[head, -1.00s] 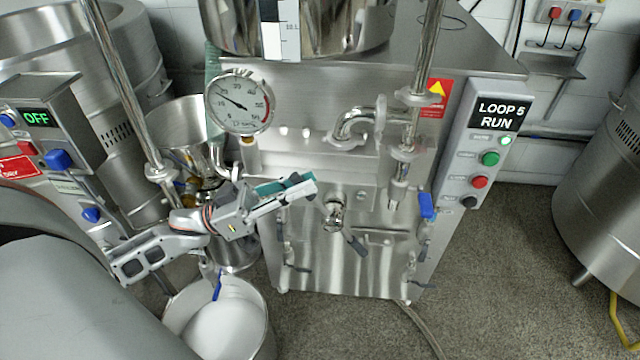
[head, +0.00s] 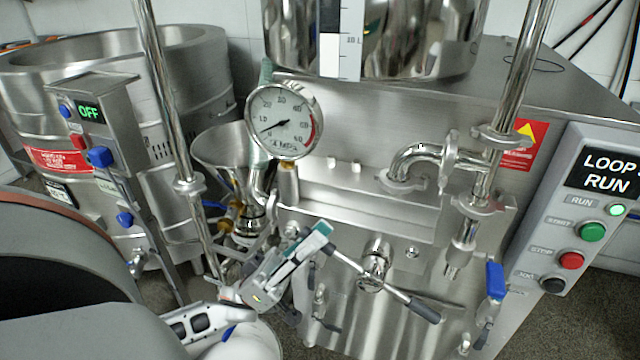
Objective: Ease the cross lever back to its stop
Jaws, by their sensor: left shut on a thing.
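The cross lever (head: 398,294) is a metal bar through a round hub on the front of the steel machine. It slants from upper left down to a dark grip at lower right. My left gripper (head: 318,243), with a teal patch on a finger, is shut on the lever's upper left end, which its fingers partly hide. The lever's stop cannot be made out. The dial gauge (head: 284,122) above has its needle pointing to the lower left, near the low end. My right gripper is not in view.
A control box (head: 600,200) reading LOOP and RUN, with a green light lit, stands at the right. A bent steel pipe (head: 412,162) juts out above the lever. A steel funnel (head: 228,150) and an upright pipe (head: 165,90) stand close on the left.

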